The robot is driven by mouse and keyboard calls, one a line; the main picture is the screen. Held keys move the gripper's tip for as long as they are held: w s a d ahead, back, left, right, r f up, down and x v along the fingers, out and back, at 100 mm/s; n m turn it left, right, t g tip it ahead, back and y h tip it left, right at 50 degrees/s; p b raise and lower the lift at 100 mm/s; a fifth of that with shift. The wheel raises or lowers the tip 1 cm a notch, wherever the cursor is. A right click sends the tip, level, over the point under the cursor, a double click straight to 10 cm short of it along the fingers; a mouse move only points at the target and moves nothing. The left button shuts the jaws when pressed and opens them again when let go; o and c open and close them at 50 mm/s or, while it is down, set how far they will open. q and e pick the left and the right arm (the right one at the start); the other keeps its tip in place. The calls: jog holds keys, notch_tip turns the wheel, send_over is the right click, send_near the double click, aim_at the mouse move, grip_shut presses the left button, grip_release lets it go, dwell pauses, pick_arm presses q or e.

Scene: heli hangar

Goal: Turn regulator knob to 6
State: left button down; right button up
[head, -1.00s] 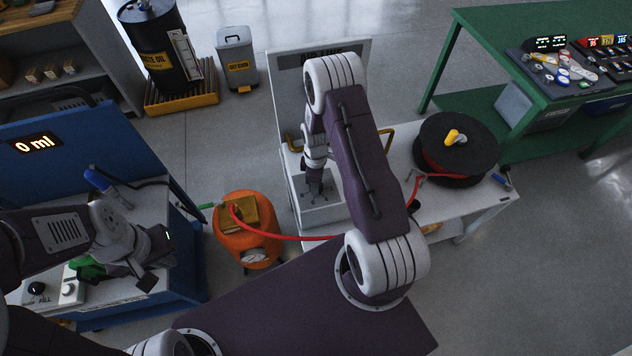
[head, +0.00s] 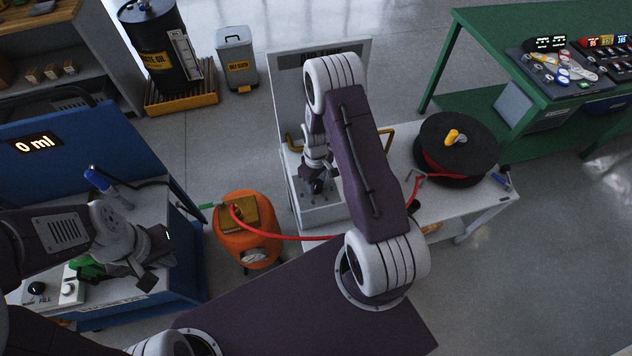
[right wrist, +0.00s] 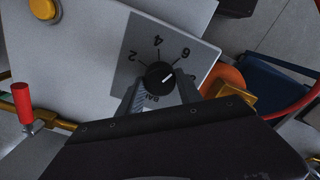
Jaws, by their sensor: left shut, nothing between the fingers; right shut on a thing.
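The regulator knob (right wrist: 160,76) is black and round with a white pointer line, on a grey dial plate (right wrist: 123,68) marked 2, 4 and 6 in the right wrist view. The pointer slants up and right, roughly toward the 6. My right gripper (right wrist: 160,88) is shut on the knob, a finger on either side. My left gripper (head: 148,282) is shut and empty over the blue cart at left.
An orange tank (head: 245,238) with a red hose (head: 290,238) stands left of the white bench (head: 455,205). A black hose reel (head: 450,165) sits on the bench. The right wrist view shows a red-handled valve (right wrist: 25,105) and a yellow button (right wrist: 44,9).

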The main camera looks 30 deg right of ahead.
aim_at(316, 183)
jog(key=shift+w, duration=0.1)
dwell(0.3)
jog(key=o, duration=1.4)
notch_tip(316, 183, up, 9)
jog(key=shift+r, duration=0.1)
